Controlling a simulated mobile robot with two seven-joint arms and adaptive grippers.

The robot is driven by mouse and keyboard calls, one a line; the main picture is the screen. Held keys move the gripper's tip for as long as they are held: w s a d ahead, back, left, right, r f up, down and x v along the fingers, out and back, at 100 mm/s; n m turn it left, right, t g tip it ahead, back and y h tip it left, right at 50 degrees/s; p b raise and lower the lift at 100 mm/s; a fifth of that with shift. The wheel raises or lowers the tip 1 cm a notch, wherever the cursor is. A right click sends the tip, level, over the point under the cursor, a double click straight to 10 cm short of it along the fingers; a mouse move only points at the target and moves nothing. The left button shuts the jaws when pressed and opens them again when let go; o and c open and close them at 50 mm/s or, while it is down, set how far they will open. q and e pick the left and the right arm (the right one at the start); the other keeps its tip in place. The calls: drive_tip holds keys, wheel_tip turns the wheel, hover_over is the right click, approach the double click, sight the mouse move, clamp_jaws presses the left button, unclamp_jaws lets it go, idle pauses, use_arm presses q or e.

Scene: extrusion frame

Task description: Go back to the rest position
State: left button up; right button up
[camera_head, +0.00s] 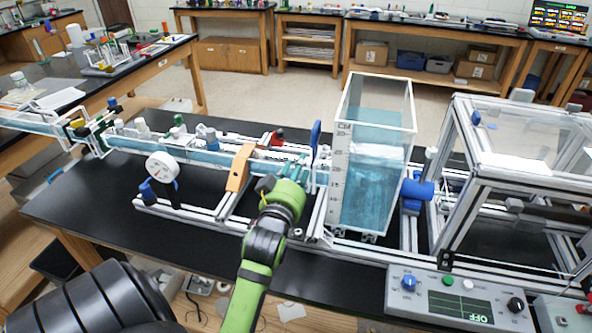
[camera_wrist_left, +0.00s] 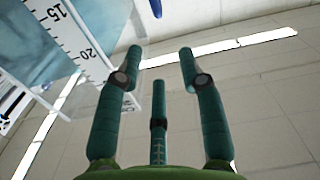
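My left gripper (camera_head: 283,178), at the end of a green arm, is above the bench in front of the clear water tank, at the tank's left. In the left wrist view its three teal fingers (camera_wrist_left: 160,75) stand apart with nothing between them. The clear tank (camera_head: 372,150) holds blue water and has a scale on its side; part of it also shows at the upper left of the left wrist view (camera_wrist_left: 75,25). The aluminium extrusion frame (camera_head: 470,185) with clear panels stands at the right. My right gripper is not in view.
A long clear channel with valves (camera_head: 190,153) and a white round gauge (camera_head: 162,167) runs left from the tank. An orange bracket (camera_head: 240,167) and a blue handle (camera_head: 315,140) are close to my left gripper. A control panel (camera_head: 455,295) is at the front right. Bare black bench (camera_head: 95,195) shows at left.

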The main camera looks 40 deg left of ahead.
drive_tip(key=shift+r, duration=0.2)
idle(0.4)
